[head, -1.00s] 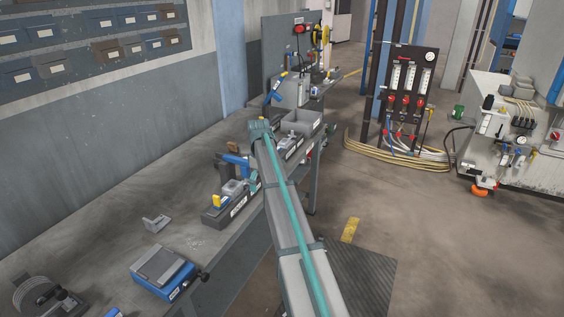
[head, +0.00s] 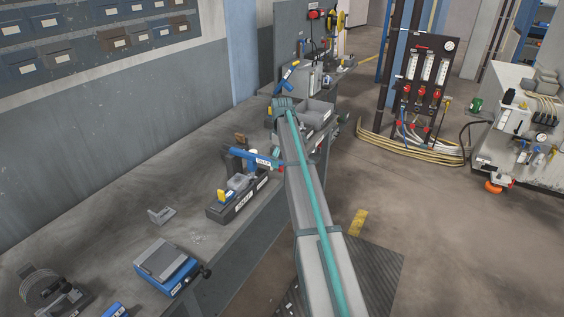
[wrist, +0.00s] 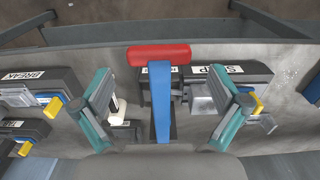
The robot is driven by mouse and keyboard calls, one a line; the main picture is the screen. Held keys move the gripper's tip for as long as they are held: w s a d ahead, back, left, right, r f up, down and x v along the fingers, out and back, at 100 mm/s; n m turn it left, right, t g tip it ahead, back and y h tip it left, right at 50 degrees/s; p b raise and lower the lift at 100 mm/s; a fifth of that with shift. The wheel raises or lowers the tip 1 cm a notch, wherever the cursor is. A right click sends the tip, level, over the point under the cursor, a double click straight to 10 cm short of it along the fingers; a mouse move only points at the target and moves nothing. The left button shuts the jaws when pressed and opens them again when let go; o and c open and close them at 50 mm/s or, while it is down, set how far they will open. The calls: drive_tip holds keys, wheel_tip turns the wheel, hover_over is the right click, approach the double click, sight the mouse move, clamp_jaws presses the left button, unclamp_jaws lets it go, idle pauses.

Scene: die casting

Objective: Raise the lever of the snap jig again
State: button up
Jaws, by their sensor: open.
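The snap jig (head: 222,211) stands on the bench as a dark block with a white label, a grey part and a yellow piece. Its blue lever (head: 243,154) looks close to level in the head view, its free end toward the bench's front edge. In the wrist view the blue lever (wrist: 161,105) and its red handle (wrist: 160,55) are centred, beside the block labelled SNAP (wrist: 228,70). My gripper (wrist: 163,95) is open, one teal finger on each side of the lever, with visible gaps. In the head view my arm partly hides the gripper and the handle end.
A fixture labelled BREAK (wrist: 40,78) lies left in the wrist view. On the bench are a blue-and-grey device (head: 167,264), a small grey bracket (head: 161,215) and a grey bin (head: 318,113).

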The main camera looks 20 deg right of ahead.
drive_tip(key=shift+f, duration=1.25)
drive_tip(key=shift+c, duration=0.3)
drive_tip(key=shift+r, duration=0.1)
drive_tip(key=c, duration=1.6)
